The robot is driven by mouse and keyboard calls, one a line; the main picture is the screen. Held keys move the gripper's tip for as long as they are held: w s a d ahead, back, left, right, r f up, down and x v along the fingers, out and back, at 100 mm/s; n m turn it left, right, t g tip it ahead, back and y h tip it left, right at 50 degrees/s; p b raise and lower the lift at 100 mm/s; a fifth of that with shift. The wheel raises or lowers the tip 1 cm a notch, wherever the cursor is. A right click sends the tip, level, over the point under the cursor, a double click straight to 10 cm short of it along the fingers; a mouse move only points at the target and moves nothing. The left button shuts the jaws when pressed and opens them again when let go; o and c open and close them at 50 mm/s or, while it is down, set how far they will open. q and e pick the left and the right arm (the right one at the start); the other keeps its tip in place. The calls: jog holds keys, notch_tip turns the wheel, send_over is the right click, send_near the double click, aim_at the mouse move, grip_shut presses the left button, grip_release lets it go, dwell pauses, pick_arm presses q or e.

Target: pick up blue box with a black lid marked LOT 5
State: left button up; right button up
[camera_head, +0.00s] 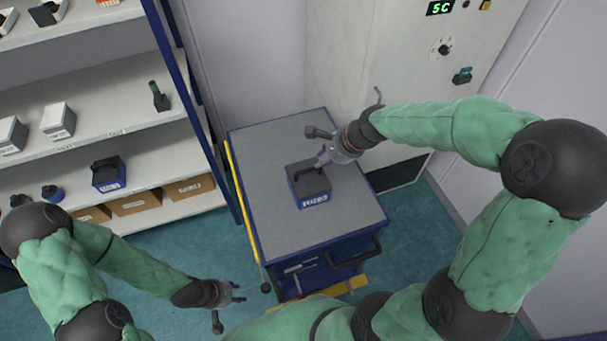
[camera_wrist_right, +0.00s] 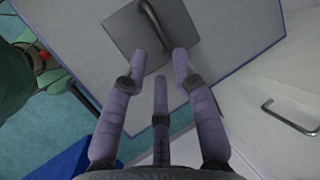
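A blue box with a black lid (camera_head: 309,192) stands on the cart top, with a dark handle on its lid and a white label too small to read surely. My right gripper (camera_head: 323,157) is at the far end of this handle. In the right wrist view the dark lid (camera_wrist_right: 125,35) and handle (camera_wrist_right: 153,25) lie ahead of the spread fingers (camera_wrist_right: 162,65), which hold nothing visible. Contact is unclear. A similar blue box (camera_head: 108,180) sits on the shelf at left. My left gripper (camera_head: 238,291) is open and empty, left of the cart's front.
The cart (camera_head: 265,150) has a grey top, clear around the box, and a dark front handle (camera_head: 357,256). Shelves (camera_head: 100,90) with boxes and a bottle (camera_head: 158,97) stand at left. A pale machine cabinet (camera_head: 400,60) stands behind the cart.

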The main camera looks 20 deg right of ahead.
aim_at(309, 170)
jog(key=b+x, duration=0.1)
jog(key=x, duration=0.3)
jog(key=shift+s+a+f, duration=0.1)
jog(key=shift+f, duration=0.15)
jog(key=shift+a+f, duration=0.1)
jog(key=shift+f, duration=0.2)
jog(key=shift+w+a+f+b, duration=0.15)
jog(key=shift+w+f+b, duration=0.2)
jog(key=shift+b, duration=0.1)
jog(key=b+x, duration=0.1)
jog(key=x, duration=0.3)
jog(key=shift+a+f+b, duration=0.1)
jog(key=shift+a+b, duration=0.05)
jog(key=shift+b, duration=0.15)
grip_shut()
